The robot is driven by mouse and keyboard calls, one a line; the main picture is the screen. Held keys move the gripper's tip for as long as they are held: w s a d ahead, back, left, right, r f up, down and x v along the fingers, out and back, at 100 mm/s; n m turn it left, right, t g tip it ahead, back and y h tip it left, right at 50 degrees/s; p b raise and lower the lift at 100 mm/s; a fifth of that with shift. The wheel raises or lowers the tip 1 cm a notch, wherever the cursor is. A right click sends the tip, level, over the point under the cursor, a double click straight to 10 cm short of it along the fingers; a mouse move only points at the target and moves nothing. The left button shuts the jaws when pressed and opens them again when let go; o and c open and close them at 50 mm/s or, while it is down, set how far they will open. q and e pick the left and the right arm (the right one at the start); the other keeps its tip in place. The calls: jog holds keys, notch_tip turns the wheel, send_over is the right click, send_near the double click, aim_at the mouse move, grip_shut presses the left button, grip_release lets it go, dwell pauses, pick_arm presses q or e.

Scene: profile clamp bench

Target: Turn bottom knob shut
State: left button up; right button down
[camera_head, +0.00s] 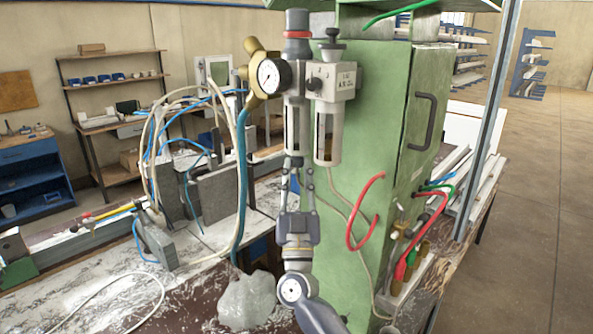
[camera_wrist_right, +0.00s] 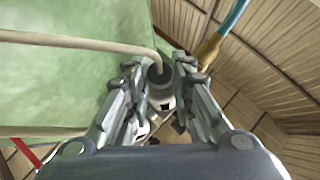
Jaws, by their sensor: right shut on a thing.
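The air filter regulator stands at the left edge of the green cabinet, with its round gauge (camera_head: 267,76) and a clear bowl (camera_head: 291,125). A second bowl unit (camera_head: 328,130) hangs just right of it. My right gripper (camera_head: 295,176) points straight up from below, under the left bowl. In the right wrist view the dark bottom knob (camera_wrist_right: 158,74) sits between the two fingertips (camera_wrist_right: 158,84), and the gripper is shut on it. In the head view the fingers mostly hide this knob. My left gripper is not in view.
The green cabinet (camera_head: 375,150) is close on the right, with a red hose (camera_head: 352,235) looping from its side. A blue hose (camera_head: 241,180) hangs close on the left. Grey plates and looped cables stand on the bench further left. A crumpled translucent bag (camera_head: 247,300) lies below.

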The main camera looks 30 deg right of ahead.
jog(key=shift+n+t+y, duration=0.3)
jog(key=shift+y, duration=0.3)
jog(key=c, duration=1.4)
grip_release()
jog(key=shift+o, duration=0.2)
jog(key=v, duration=1.2)
jog(key=shift+f, duration=0.1)
